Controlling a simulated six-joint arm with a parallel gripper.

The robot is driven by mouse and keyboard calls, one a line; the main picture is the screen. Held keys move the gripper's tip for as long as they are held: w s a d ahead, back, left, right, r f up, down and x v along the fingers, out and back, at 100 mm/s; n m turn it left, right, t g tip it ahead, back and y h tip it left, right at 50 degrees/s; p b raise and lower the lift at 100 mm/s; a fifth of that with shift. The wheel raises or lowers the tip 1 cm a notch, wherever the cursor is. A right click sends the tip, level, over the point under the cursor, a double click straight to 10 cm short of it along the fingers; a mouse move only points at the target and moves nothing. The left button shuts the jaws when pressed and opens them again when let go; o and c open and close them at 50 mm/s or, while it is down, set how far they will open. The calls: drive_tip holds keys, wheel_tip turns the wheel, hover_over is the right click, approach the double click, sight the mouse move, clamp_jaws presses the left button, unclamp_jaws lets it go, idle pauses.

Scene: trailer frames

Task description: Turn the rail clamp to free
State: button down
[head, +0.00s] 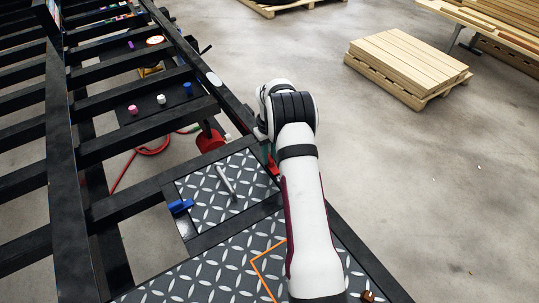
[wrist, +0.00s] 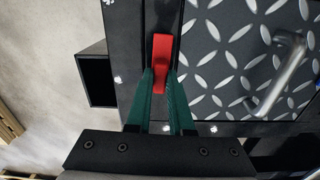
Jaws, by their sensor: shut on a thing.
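A red clamp lever (wrist: 162,52) sits on the black rail beside a diamond-plate panel in the wrist view. My gripper (wrist: 161,84) has its green fingers on either side of the lever's near end, shut on it. The lever lies nearly in line with the rail in that view. In the head view a small part of the red lever (head: 272,165) shows beside my arm. My arm hides most of the gripper there. A blue clamp lever (head: 181,206) sits at the panel's opposite edge, apart from my gripper.
The diamond-plate panel (head: 211,195) carries a bent metal handle (head: 226,182), which also shows in the wrist view (wrist: 284,72). Black frame rails (head: 60,130) run along the left. A red hose (head: 150,151) lies below them. A timber pallet (head: 408,62) stands on open floor.

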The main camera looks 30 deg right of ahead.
sight(270, 158)
drive_tip(key=shift+n, duration=0.4)
drive_tip(key=c, duration=0.8)
unclamp_jaws()
wheel_tip(270, 158, up, 16)
drive_tip(key=shift+f, duration=0.1)
